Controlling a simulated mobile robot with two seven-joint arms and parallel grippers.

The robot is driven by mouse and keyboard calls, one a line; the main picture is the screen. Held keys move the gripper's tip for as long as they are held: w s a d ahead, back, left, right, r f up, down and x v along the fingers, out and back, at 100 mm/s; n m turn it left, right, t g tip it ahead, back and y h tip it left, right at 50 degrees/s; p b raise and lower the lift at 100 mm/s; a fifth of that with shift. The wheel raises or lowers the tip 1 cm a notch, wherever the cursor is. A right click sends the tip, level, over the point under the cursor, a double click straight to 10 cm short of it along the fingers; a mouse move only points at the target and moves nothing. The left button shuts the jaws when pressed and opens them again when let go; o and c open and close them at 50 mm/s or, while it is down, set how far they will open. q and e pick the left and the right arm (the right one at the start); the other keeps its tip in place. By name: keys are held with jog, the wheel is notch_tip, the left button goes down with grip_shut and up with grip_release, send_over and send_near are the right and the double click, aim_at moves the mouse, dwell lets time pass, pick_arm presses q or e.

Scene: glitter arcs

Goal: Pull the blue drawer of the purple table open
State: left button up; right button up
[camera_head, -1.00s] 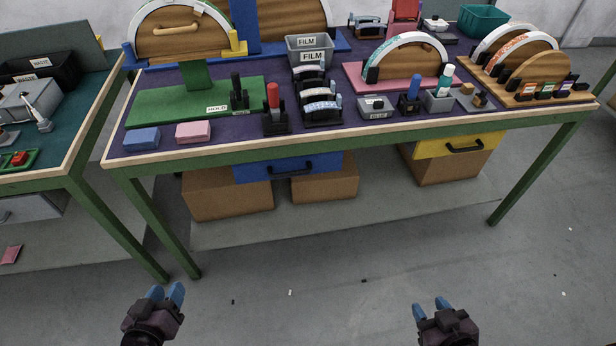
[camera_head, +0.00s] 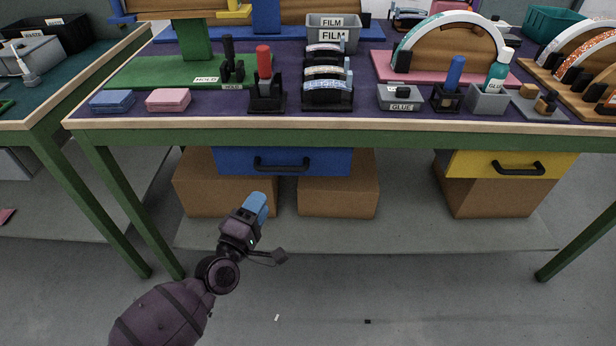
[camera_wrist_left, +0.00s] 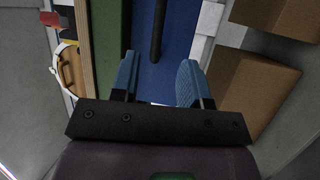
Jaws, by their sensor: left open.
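The purple table (camera_head: 219,104) stands ahead, with a wood edge and green frame. The blue drawer (camera_head: 230,161) hangs under its front edge, left of centre. No opened tray shows above its front. Its black bar handle (camera_head: 282,167) is on that front. My left gripper (camera_head: 258,203) is below the drawer and a little left of the handle, apart from it. In the left wrist view my left gripper (camera_wrist_left: 158,62) is open and empty, its blue fingers spread, with the handle (camera_wrist_left: 158,30) ahead between them. My right gripper is out of view.
A yellow drawer (camera_head: 470,164) hangs farther right. Cardboard boxes (camera_head: 225,197) and (camera_head: 338,197) stand under the table on a grey mat. Green table legs (camera_head: 125,220) flank the left side. Several tools and containers stand on the tabletop.

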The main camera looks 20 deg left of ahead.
aim_at(281, 167)
pick_arm(q)
jog(key=w, duration=0.3)
jog(key=w+d+r+b, duration=0.1)
jog(key=w, duration=0.3)
jog(key=w+r, duration=0.1)
jog(key=w, duration=0.3)
jog(key=shift+d, duration=0.25)
jog(key=shift+c, duration=0.4)
grip_shut()
